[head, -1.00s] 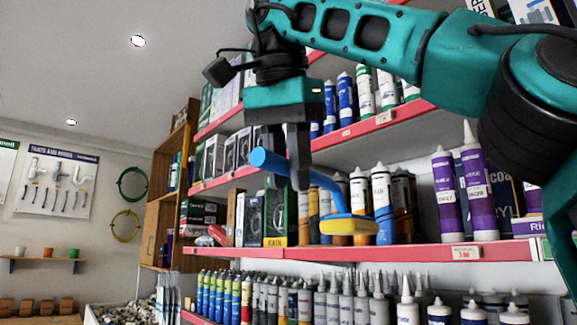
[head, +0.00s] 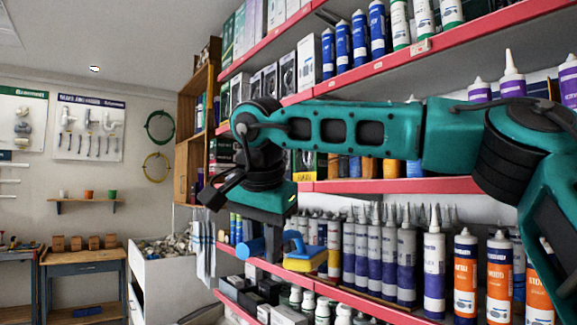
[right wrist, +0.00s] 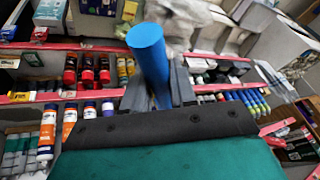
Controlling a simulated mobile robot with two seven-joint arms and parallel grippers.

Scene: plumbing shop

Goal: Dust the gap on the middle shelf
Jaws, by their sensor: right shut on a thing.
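My right gripper (head: 271,246) is shut on the blue handle of a duster (head: 250,248) with a yellow underside (head: 306,261). The duster head is in front of the row of tubes below the middle shelf's red edge (head: 430,185). In the right wrist view the blue handle (right wrist: 150,58) stands up between my fingers. My right arm crosses in front of the middle shelf and hides much of it, including any gap there. Some orange and blue tubes (head: 368,167) show under the arm. My left gripper is not in view.
The upper shelf holds blue and white tubes (head: 343,50). The lower shelf is full of white, purple and orange tubes (head: 466,275). Small boxes (head: 243,295) stand at the bottom. A wooden bench (head: 80,258) is at the far left, with open room before it.

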